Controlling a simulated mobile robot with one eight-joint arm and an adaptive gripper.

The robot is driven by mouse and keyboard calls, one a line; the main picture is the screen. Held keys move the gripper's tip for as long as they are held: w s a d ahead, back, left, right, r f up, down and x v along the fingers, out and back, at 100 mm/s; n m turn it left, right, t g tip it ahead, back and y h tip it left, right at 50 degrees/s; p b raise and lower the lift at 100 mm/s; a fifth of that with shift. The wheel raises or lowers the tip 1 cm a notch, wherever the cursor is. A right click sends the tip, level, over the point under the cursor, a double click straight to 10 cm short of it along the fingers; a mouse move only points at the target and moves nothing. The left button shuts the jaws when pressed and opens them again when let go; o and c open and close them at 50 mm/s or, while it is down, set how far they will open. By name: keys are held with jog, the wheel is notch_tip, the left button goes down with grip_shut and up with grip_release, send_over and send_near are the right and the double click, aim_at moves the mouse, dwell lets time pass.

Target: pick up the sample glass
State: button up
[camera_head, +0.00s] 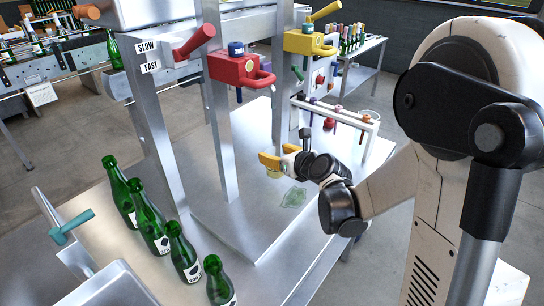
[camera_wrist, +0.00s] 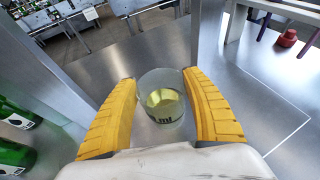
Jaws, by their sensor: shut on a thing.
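The sample glass (camera_wrist: 161,98) is a clear tumbler with yellowish liquid in it and dark marks low on its side. In the wrist view it sits between the two yellow fingers of my gripper (camera_wrist: 163,103), which are shut on it. In the head view my gripper (camera_head: 271,164) is over the metal table, and the glass (camera_head: 275,174) is small and partly hidden by the fingers. Whether the glass touches the table is hard to tell.
Several green bottles (camera_head: 153,228) stand at the left. Metal posts (camera_head: 222,140) rise close left of my gripper. A red clamp block (camera_head: 238,70) and a yellow one (camera_head: 308,43) are above. A white rack (camera_head: 357,122) stands behind.

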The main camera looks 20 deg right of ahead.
jog(key=s+d+r+p, duration=0.3)
jog(key=s+d+r, duration=0.2)
jog(key=d, duration=0.4)
jog(key=shift+d+r, duration=0.15)
jog(key=shift+r, duration=0.5)
